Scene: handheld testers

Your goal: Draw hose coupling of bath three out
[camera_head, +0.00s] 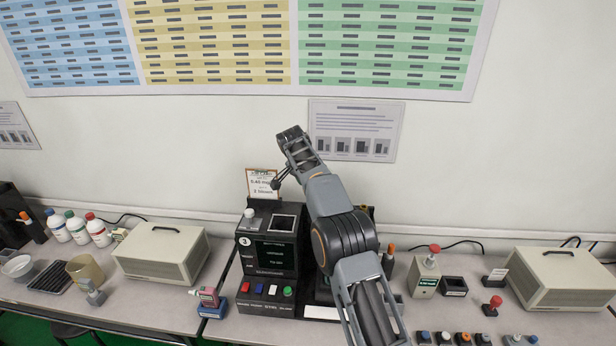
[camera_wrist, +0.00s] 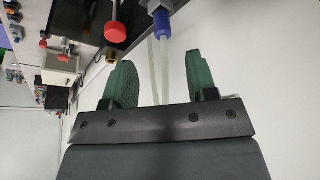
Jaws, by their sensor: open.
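Bath three is the black unit marked 3 (camera_head: 268,252), standing on the bench below my gripper (camera_head: 277,182) in the head view. In the wrist view, a blue hose coupling (camera_wrist: 162,24) sits on a pale metallic fitting at the top. A clear hose (camera_wrist: 164,70) runs from it. My gripper (camera_wrist: 158,60) is open there, its green fingers apart and pointing toward the coupling. The hose shows in the gap between the fingers; the coupling is just beyond the fingertips, apart from them. The head view does not show the coupling clearly.
A small sign (camera_head: 262,183) stands behind bath three. Beige boxes (camera_head: 162,250) (camera_head: 562,278) stand on either side. The wall is close behind.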

